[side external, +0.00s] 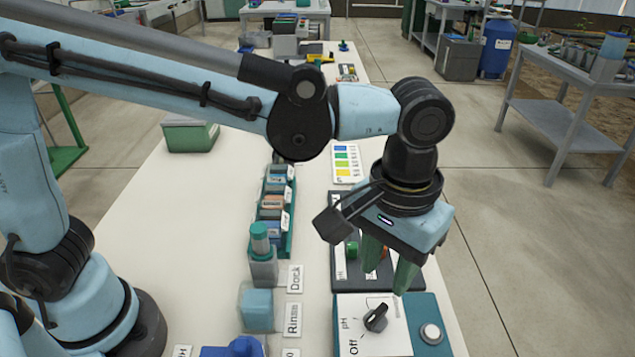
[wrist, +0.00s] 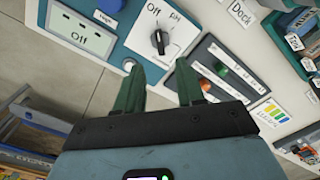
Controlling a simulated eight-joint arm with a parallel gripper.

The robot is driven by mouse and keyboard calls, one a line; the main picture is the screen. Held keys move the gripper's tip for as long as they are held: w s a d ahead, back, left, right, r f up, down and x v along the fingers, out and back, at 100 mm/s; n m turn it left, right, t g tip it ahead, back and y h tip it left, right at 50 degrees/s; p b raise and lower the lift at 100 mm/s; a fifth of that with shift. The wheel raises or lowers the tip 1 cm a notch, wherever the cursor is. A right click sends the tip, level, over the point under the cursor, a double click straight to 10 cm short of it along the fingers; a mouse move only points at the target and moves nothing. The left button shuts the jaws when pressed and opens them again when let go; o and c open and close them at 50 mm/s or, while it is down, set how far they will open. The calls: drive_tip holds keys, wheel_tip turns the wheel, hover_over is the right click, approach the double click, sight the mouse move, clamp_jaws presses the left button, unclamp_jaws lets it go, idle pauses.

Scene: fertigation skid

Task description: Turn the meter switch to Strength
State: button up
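The meter (side external: 404,340) is a teal box with a white face, at the bottom right of the side view. Its black switch knob (side external: 376,318) also shows in the wrist view (wrist: 159,40). "Off" and "pH" are readable beside the knob; no "Strength" label is readable. The knob's white mark appears to lie toward "Off". My gripper (side external: 387,277) points down above the table, behind the knob in the side view. In the wrist view its green fingers (wrist: 158,68) are apart, with nothing between them, short of the knob.
A round button (side external: 430,333) sits on the meter's teal side. A dark panel with green and orange knobs (wrist: 222,68) adjoins the meter, partly under my gripper. Labelled holders and a blue cup (side external: 257,308) stand left of it.

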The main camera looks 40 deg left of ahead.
sight(377, 312)
wheel_tip(377, 312, down, 9)
idle(0.4)
clamp_jaws()
